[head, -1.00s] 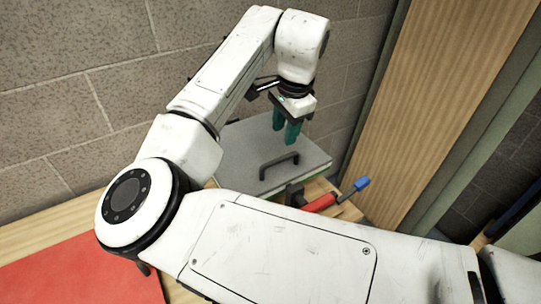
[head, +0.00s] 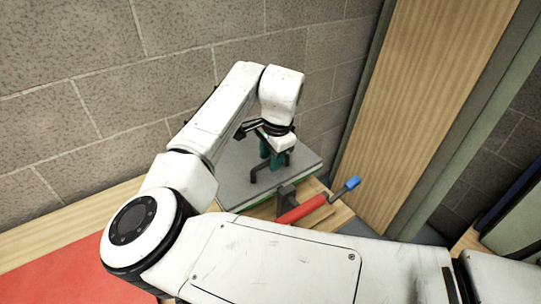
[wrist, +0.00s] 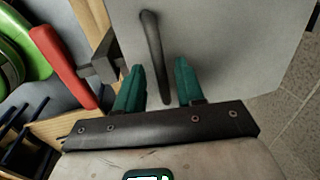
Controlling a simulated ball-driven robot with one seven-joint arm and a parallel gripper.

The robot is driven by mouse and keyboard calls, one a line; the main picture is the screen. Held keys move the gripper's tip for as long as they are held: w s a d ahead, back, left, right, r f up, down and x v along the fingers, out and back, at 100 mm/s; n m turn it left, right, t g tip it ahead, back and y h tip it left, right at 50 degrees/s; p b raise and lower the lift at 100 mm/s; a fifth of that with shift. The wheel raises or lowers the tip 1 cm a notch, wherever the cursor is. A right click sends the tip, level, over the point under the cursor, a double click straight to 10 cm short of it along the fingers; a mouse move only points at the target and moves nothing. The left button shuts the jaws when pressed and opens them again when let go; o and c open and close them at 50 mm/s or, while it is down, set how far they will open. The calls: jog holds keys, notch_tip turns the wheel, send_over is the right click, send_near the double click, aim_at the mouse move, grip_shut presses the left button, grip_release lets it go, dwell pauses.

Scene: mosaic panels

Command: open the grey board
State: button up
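The grey board (head: 232,180) lies flat on a wooden surface against the block wall, and it fills much of the wrist view (wrist: 225,45). Its dark bar handle (wrist: 152,50) stands up from the board; in the head view the handle (head: 254,178) is partly hidden by my gripper. My gripper (wrist: 158,72) is open, its two green fingers apart with the near end of the handle between them. Neither finger clearly touches the handle. In the head view my gripper (head: 272,160) is low over the board, beside the handle.
A red-handled tool (head: 302,208) with a blue tip (head: 351,183) sits at the board's front right edge. A red mat (head: 50,250) lies at lower left. A wooden panel (head: 430,110) stands at right. Green round objects (wrist: 12,55) show left in the wrist view.

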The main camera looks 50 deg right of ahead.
grip_shut()
dwell(0.3)
